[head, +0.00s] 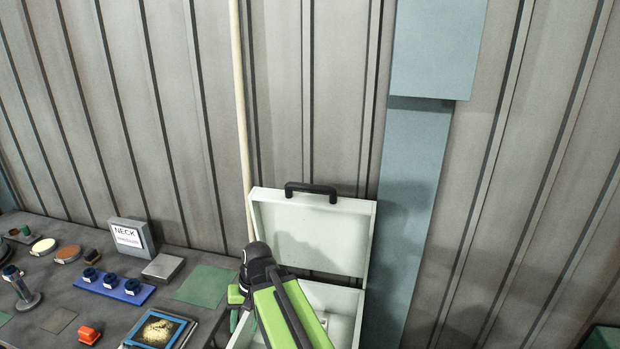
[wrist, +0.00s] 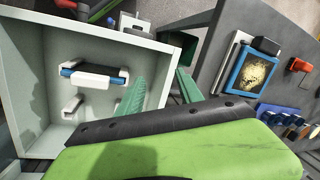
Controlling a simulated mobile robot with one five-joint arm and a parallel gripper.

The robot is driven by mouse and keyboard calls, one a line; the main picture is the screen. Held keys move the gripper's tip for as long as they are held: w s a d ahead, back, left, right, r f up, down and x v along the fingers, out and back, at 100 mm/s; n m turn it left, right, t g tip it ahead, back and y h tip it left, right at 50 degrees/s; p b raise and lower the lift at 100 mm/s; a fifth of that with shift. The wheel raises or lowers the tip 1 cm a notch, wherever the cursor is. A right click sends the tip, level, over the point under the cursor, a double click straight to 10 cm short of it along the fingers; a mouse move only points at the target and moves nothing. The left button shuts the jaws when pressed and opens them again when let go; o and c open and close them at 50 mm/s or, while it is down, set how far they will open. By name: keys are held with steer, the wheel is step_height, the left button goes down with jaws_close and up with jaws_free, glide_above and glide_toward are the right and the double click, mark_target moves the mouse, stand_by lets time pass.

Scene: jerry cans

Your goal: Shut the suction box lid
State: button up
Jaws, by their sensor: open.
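The suction box (head: 348,302) is a pale white case at the table's right end, partly hidden by my arm. Its lid (head: 305,235) stands open, upright and slightly tilted at the back, with a black handle (head: 311,188) on its top edge. In the wrist view the box (wrist: 32,60) fills the left, with a blue-and-white fitting (wrist: 92,75) inside. My gripper (head: 237,304) is open, at the box's left side, below the lid. In the wrist view its teal fingers (wrist: 160,88) appear on either side of the box's wall; contact cannot be told.
Left of the box lie a blue-framed picture (head: 160,328), an orange piece (head: 88,334), a blue rack (head: 115,290) and a NECK sign block (head: 132,237). A pale pole (head: 241,120) and a blue-grey column (head: 408,200) stand behind, against the ribbed wall.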

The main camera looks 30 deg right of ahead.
steer(key=w+d+r+m+t+y+p, duration=0.2)
steer(key=d+r+m+t+y+p, duration=0.25)
steer(key=d+r+m+p, duration=0.95)
steer(key=m+t+p, duration=0.1)
steer(key=m+t, duration=0.3)
steer(key=t, duration=0.4)
glide_toward(317, 188)
steer(key=shift+h, duration=0.45)
steer(key=b+x, duration=0.2)
steer(key=x, duration=0.4)
steer(key=b+x, duration=0.2)
steer(key=x, duration=0.4)
steer(key=shift+w+a+r+b, duration=0.1)
steer(key=shift+w+a+b, duration=0.15)
steer(key=shift+a+b, duration=0.15)
jaws_close()
